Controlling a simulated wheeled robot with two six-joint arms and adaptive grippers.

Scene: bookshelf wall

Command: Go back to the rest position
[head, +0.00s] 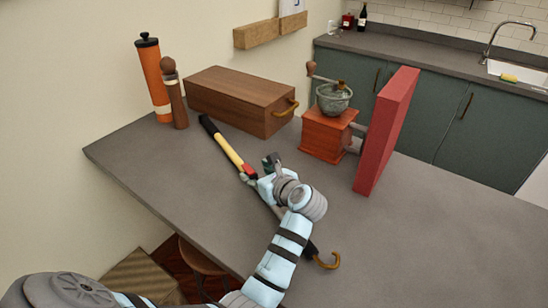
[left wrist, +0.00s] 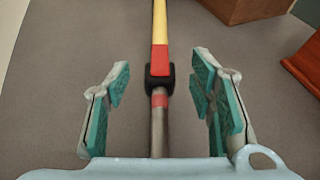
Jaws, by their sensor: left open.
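My left gripper (head: 259,169) is open over the grey table, and its arm comes in from the lower left. In the left wrist view, the open fingers (left wrist: 161,75) stand on either side of a long stick, with clear gaps to it. The stick (head: 228,147) has a black end, a yellow length, a red part and a curved hook (head: 328,263) at its near end. It lies slanting across the table, and my arm hides part of it. In the left wrist view, the stick's shaft (left wrist: 160,125) runs between the fingers. My right gripper is not in view.
On the table (head: 440,235) stand an orange cylinder (head: 153,78), a wooden mill (head: 175,100), a brown box (head: 235,98), a coffee grinder (head: 326,132) and an upright red panel (head: 385,130). The right front of the table is clear. A stool (head: 205,262) is below its left edge.

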